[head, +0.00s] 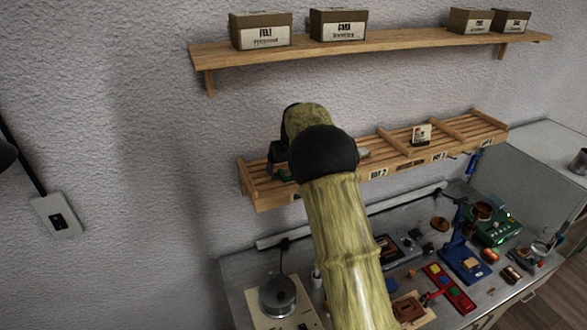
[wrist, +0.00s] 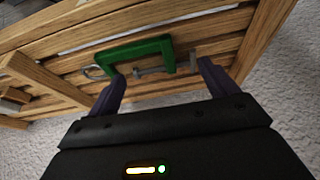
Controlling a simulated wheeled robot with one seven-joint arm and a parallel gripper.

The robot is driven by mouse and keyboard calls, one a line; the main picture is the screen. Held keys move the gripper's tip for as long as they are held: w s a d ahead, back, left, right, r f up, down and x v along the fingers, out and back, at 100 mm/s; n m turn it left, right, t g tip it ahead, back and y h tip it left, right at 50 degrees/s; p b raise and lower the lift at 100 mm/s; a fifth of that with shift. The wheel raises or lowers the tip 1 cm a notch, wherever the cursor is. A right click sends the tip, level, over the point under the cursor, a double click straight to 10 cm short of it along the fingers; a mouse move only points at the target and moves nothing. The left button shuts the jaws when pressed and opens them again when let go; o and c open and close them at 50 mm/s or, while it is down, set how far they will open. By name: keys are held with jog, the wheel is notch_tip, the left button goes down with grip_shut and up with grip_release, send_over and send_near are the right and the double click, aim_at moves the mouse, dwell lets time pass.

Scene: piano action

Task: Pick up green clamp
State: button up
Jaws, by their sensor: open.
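The green clamp (wrist: 137,53) is a C-shaped frame with a grey screw, lying on the slatted wooden rack. In the wrist view it is just beyond and between the fingertips of my gripper (wrist: 158,72). The gripper's two dark fingers are apart, with the clamp's screw between their tips. I cannot tell whether a finger touches the clamp. In the head view my arm hides most of the clamp; a small green bit (head: 284,174) shows at the rack's left end beside my gripper (head: 277,163).
The wooden rack (head: 253,192) is on the wall, with raised dividers and a small white-labelled item (head: 421,134). A shelf (head: 400,39) with several boxes is above. Below, a cluttered bench (head: 240,271) holds a round metal pot (head: 279,296) and tools.

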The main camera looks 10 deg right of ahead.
jog(key=shift+w+a+f, duration=0.1)
jog(key=shift+f, duration=0.25)
jog(key=shift+w+a+f, duration=0.15)
jog(key=shift+w+f, duration=0.05)
jog(key=shift+f, duration=0.15)
jog(key=c, duration=0.3)
jog(key=shift+s+r, duration=0.1)
jog(key=c, duration=0.5)
jog(key=shift+o, duration=0.2)
